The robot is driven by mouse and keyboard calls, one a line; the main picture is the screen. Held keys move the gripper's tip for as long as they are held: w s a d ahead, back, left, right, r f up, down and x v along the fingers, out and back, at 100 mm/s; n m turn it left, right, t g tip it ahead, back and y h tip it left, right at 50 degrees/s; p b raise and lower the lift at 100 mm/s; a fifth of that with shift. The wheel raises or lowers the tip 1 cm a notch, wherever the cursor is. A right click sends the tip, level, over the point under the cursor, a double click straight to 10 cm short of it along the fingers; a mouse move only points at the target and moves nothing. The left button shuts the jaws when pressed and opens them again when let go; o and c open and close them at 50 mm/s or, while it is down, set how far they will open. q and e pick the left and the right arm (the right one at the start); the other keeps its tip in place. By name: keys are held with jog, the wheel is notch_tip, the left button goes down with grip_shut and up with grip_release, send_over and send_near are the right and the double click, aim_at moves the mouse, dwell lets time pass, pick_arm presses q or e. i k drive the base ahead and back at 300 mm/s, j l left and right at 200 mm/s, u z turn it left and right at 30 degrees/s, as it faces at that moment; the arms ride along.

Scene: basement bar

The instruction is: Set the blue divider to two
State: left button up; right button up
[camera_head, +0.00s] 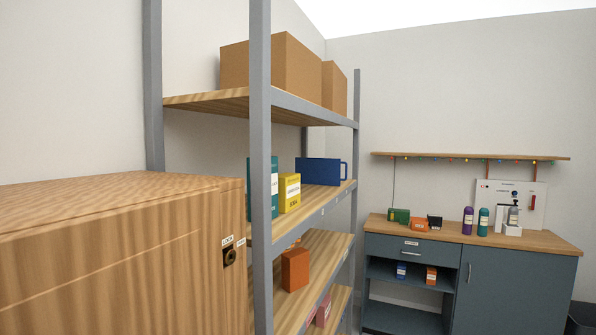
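No part in view can be clearly told as the blue divider, and no setting or numeral two can be read. A small dark blue part (515,194) shows on or in front of the white wall panel (495,196) above the far counter; it is too small to make out. A blue box-like object with a handle (318,171) stands on the middle shelf of the rack. Neither of my grippers is in view.
A wooden cabinet (110,255) with a lock fills the near left. The metal-post rack (260,150) stands beside it, holding cartons (297,66). A blue-grey counter (515,285) with purple (468,221) and teal bottles (483,222) stands at the far right.

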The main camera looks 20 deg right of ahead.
aim_at(319, 171)
jog(key=i+l+u, duration=0.15)
jog(key=l, duration=0.45)
jog(key=i+l+u, duration=0.15)
jog(key=l, duration=0.5)
jog(key=i+l+u, duration=0.15)
jog(key=l, duration=0.55)
jog(key=i+l+u, duration=0.15)
jog(key=l, duration=0.5)
jog(key=l+u, duration=0.15)
jog(key=l, duration=0.55)
jog(key=i, duration=0.1)
